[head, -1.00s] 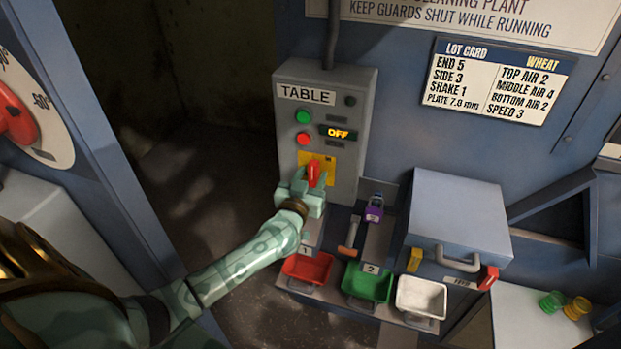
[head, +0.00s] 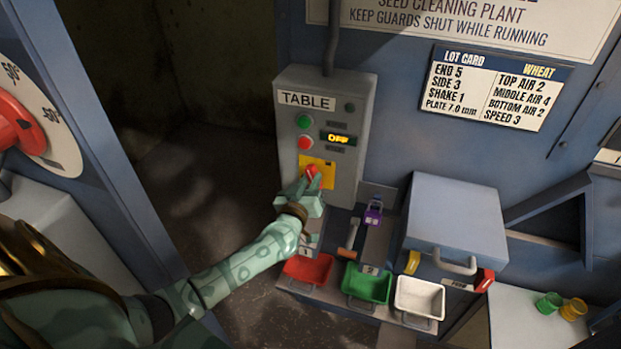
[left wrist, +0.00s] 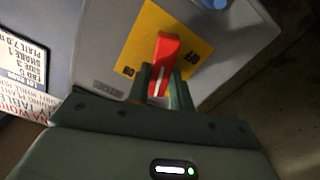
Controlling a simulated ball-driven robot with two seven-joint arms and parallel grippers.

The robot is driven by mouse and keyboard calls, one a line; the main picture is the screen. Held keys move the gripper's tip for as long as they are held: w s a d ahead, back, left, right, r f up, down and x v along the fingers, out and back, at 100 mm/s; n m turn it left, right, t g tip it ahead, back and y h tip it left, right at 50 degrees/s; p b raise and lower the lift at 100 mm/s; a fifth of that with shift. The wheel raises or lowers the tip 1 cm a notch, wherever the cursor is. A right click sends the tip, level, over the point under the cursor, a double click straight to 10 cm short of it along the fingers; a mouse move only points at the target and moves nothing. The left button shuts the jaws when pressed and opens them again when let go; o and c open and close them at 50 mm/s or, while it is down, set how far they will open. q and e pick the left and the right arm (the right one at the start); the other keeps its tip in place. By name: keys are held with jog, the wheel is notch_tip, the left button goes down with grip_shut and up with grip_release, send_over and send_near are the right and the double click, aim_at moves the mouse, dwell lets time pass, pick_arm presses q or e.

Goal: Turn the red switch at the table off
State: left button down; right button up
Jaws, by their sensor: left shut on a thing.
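The red switch (head: 312,171) sits on a yellow plate (head: 329,177) low on the grey TABLE control box (head: 350,125). The plate's OFF and ON marks show on either side of the lever. The box's display (head: 338,139) reads OFF. My right gripper is not in view.
A green button (head: 304,121) and a red button (head: 305,143) are above the switch. Red (head: 307,270), green (head: 366,285) and white (head: 420,298) trays stand below. A grey lidded box (head: 455,218) is to the right.

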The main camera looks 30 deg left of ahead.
pick_arm(q)
jog(key=n, duration=0.2)
jog(key=shift+n+p, duration=0.4)
jog(key=n, duration=0.3)
jog(key=shift+a+f+n, duration=0.15)
jog(key=shift+n, duration=0.15)
jog(key=n, duration=0.3)
jog(key=shift+s+f+n, duration=0.1)
jog(key=shift+f+n, duration=0.05)
jog(key=shift+n, duration=0.15)
jog(key=shift+f+n, duration=0.15)
jog(key=shift+n, duration=1.85)
jog(key=c, duration=1.2)
grip_release()
jog(key=shift+a, duration=0.1)
jog(key=shift+c, duration=0.2)
jog(key=shift+s, duration=0.1)
